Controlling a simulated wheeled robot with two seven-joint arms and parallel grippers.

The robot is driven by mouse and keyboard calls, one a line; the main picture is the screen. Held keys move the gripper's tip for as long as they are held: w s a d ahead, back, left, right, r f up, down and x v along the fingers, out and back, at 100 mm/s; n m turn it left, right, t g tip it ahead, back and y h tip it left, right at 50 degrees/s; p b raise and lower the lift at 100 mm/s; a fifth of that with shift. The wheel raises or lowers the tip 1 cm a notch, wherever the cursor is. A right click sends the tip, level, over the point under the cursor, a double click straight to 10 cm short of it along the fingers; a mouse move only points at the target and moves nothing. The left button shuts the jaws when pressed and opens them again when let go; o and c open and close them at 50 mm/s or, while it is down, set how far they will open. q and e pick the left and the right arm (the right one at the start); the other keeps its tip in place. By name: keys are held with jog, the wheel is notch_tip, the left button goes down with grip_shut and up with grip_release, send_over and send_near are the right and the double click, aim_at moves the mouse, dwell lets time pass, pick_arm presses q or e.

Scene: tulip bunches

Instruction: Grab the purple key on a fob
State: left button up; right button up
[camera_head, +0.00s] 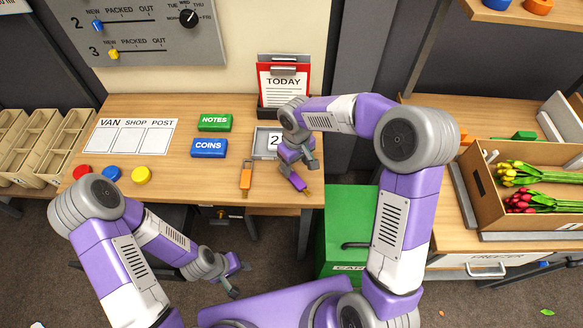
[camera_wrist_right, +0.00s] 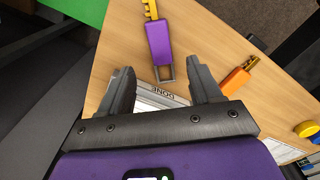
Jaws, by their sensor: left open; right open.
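The purple key on a fob (camera_head: 298,183) lies on the wooden table near its front right edge. In the right wrist view the purple fob (camera_wrist_right: 159,42) lies beyond my fingertips, with its yellow key pointing away and its grey loop toward me. My right gripper (camera_head: 299,164) is open and empty, just behind the fob in the head view. In the wrist view its two fingers (camera_wrist_right: 163,78) stand apart, either side of the grey loop's line. Contact cannot be told. My left gripper (camera_head: 240,279) is open and empty, low in front of the table.
An orange key on a fob (camera_head: 246,178) lies left of the purple one, also in the wrist view (camera_wrist_right: 235,80). A green bin (camera_head: 343,225) stands right of the table. Notes (camera_head: 215,122) and coins (camera_head: 209,148) boxes are left.

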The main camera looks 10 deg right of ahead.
aim_at(296, 179)
notch_tip(296, 179, down, 6)
jog(key=shift+s+f+b, duration=0.1)
jog(key=shift+s+b, duration=0.05)
jog(key=shift+b, duration=0.55)
jog(key=shift+f, duration=0.5)
pick_arm(q)
jog(key=shift+s+f, duration=0.4)
jog(key=shift+f, duration=0.35)
pick_arm(e)
jog(key=shift+r, duration=0.1)
jog(key=shift+c, duration=0.3)
jog(key=c, duration=1.1)
